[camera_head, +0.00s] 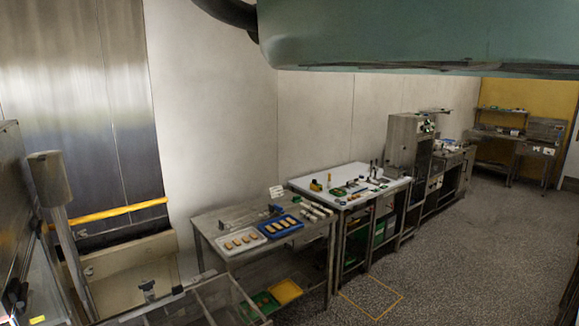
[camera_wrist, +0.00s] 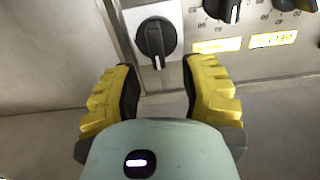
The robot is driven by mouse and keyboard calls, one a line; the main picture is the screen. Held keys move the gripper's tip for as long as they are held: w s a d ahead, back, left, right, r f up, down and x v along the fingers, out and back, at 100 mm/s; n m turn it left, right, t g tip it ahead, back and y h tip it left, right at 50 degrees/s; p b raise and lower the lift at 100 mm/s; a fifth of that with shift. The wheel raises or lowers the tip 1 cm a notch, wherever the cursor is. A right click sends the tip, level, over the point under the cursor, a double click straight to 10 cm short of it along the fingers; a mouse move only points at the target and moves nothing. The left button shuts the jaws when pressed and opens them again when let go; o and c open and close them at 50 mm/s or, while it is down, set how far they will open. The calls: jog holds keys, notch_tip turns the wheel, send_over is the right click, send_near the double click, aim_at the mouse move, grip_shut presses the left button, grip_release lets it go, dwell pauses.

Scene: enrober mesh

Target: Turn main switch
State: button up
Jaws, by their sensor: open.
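In the wrist view a black rotary switch (camera_wrist: 156,41) sits on a pale square plate on a metal panel (camera_wrist: 200,15). Its raised handle stands about upright in the picture. My gripper (camera_wrist: 157,65) is open, with its two yellow ribbed fingers below the switch in the picture, one to either side. Nothing is between the fingers, and I cannot tell how far the tips are from the panel. In the head view a metal cabinet with dark knobs (camera_head: 427,125) stands against the wall. My gripper is not visible in the head view.
Other black knobs (camera_wrist: 229,10) and yellow labels (camera_wrist: 273,39) are right of the switch. In the head view a steel table (camera_head: 222,214) holds trays of small bars, and a white-topped table (camera_head: 318,183) holds small parts. The speckled floor (camera_head: 455,235) is open at right.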

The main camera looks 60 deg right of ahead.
jog(key=shift+p+x, duration=0.7)
jog(key=shift+x, duration=0.85)
jog(key=shift+d, duration=0.1)
grip_shut()
